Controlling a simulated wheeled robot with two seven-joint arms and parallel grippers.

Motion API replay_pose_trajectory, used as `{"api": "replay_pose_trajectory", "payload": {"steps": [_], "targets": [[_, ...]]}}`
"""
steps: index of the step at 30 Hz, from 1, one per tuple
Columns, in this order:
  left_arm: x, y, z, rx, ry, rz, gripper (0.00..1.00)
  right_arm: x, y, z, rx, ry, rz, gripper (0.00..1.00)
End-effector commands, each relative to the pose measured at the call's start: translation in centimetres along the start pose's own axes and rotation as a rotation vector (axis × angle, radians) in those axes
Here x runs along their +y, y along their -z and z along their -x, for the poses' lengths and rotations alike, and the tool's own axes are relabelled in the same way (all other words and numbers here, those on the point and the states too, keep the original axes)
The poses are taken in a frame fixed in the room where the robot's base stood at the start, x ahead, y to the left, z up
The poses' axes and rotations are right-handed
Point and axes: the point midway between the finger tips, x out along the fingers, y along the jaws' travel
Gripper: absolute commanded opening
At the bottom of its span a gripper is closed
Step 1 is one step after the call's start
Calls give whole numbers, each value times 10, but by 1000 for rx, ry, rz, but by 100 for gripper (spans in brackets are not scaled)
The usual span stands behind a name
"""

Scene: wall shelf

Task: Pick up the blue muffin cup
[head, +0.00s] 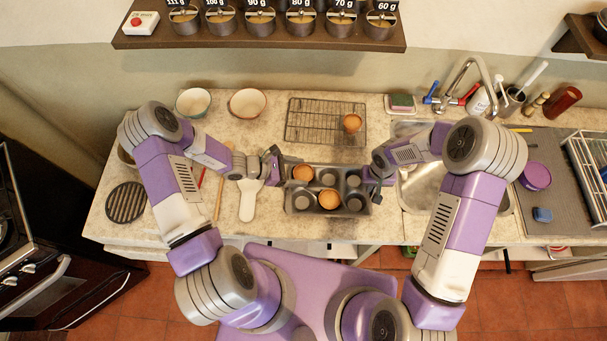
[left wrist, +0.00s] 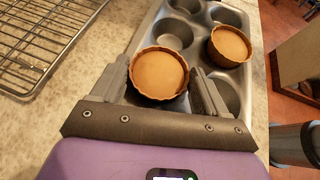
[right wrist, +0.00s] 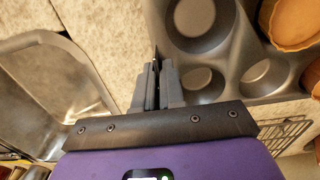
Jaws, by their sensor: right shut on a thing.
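I see no blue muffin cup; the muffins in view are all orange-brown. The grey muffin tin (head: 316,211) lies on the counter. It holds one muffin (head: 303,173) at its back left and another (head: 329,198) in its front row; the other cups look empty. My left gripper (head: 283,171) is open at the tin's left end. In the left wrist view its fingers stand on both sides of the back-left muffin (left wrist: 159,73), with the front-row muffin (left wrist: 230,46) beyond. My right gripper (right wrist: 156,82) is shut on the tin's right edge.
A wire cooling rack (head: 298,122) with one muffin (head: 352,123) lies behind the tin. Two bowls (head: 247,103) stand at the back left. A white spatula (head: 248,203) lies left of the tin. The sink (head: 432,187) is to the right. A shelf (head: 260,37) hangs above.

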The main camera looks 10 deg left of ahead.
Motion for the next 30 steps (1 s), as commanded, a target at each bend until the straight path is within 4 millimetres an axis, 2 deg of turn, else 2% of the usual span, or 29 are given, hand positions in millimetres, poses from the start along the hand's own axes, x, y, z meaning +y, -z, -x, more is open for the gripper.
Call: {"api": "replay_pose_trajectory", "payload": {"steps": [1,9,19,30], "targets": [[0,0,0,0,0,0,66,0,0,0,1,0,0,0],[0,0,0,0,0,0,26,0,0,0,1,0,0,0],[1,-7,4,0,-1,-2,26,0,0,0,1,0,0,0],[1,-64,36,1,-1,-5,26,0,0,0,1,0,0,0]]}}
